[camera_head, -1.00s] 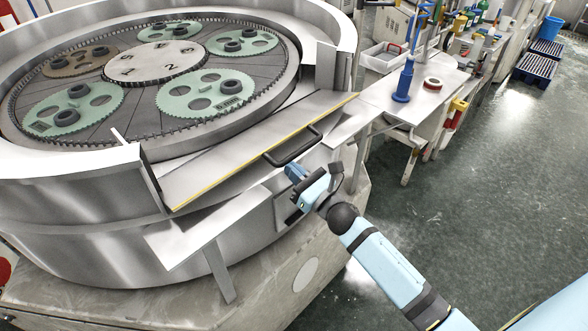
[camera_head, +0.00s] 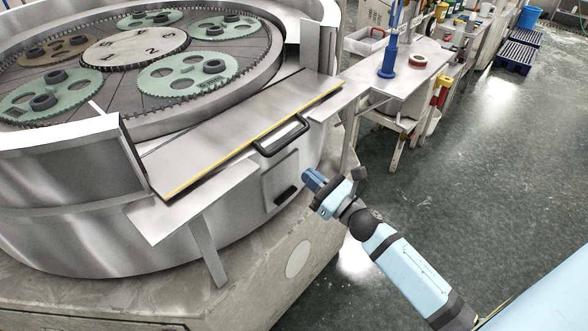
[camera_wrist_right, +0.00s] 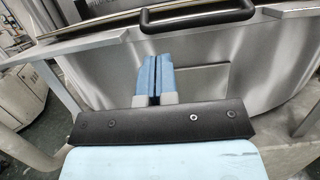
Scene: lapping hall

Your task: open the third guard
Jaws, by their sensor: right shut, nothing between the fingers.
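The guard panel (camera_head: 235,130) is a flat steel plate with a yellow strip along its front edge. It lies across the gap between two upright wall ends of the round lapping machine (camera_head: 60,175). Its black bar handle (camera_head: 282,136) is on the front edge and also shows at the top of the right wrist view (camera_wrist_right: 198,15). No number shows on the panel. My right gripper (camera_head: 312,178) is shut and empty, below and right of the handle, apart from it. Its blue fingers (camera_wrist_right: 153,78) point toward the machine's side. My left gripper is not in view.
A steel ledge (camera_head: 150,217) juts out below the panel on a post. A side table (camera_head: 405,75) with a blue stand (camera_head: 389,60) is at the right.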

